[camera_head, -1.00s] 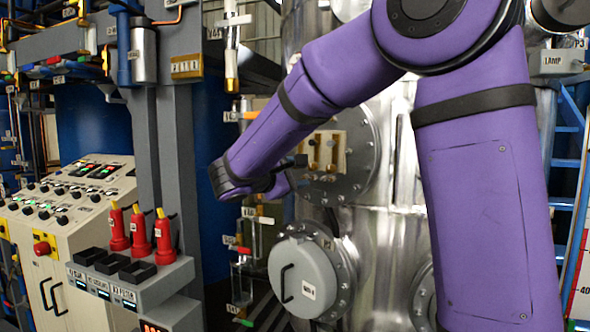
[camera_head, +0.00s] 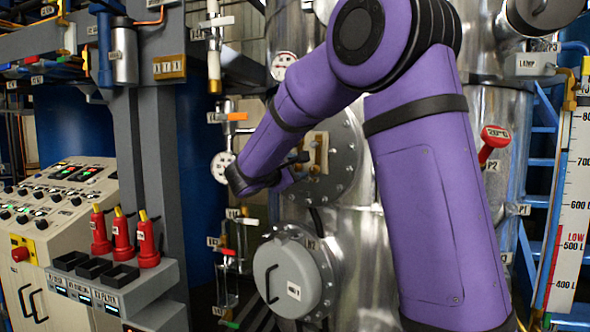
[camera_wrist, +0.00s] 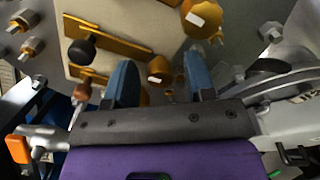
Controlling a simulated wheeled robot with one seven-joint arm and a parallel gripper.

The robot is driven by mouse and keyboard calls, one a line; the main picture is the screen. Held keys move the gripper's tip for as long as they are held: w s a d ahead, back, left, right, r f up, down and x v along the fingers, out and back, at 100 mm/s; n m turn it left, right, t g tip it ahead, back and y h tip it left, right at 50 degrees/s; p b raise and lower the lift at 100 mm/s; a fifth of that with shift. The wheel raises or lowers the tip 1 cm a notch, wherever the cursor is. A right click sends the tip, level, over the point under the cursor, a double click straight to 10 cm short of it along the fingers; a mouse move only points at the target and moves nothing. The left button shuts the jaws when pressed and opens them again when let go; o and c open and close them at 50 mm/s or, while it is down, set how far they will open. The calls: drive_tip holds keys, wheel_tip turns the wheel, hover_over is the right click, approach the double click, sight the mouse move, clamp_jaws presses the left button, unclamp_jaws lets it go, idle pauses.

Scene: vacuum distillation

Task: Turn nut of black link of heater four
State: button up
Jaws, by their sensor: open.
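The heater plate is a round steel flange (camera_head: 346,150) on the vessel, carrying brass bars (camera_head: 318,153) and ringed with bolts. In the wrist view, brass bars (camera_wrist: 112,38) with several brass nuts (camera_wrist: 160,70) stand out from the plate. A black round piece (camera_wrist: 81,51) sits on one bar, left of my fingers. My gripper (camera_wrist: 161,82) is open and empty, its two blue fingers pointing at the plate near a brass nut. Contact cannot be told. In the head view my forearm ends beside the flange and mostly hides the gripper. No heater number is readable.
A grey round hatch (camera_head: 294,281) with a black handle is below the flange. A control console (camera_head: 62,215) and red bottle-like items (camera_head: 122,236) stand at left. A red-headed lever (camera_head: 492,141) and a level scale (camera_head: 572,210) are at right. Steel bolts (camera_wrist: 33,47) edge the plate.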

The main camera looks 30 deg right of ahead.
drive_tip(key=shift+d, duration=0.15)
drive_tip(key=shift+c, duration=0.3)
clamp_jaws()
drive_tip(key=c, duration=0.9)
unclamp_jaws()
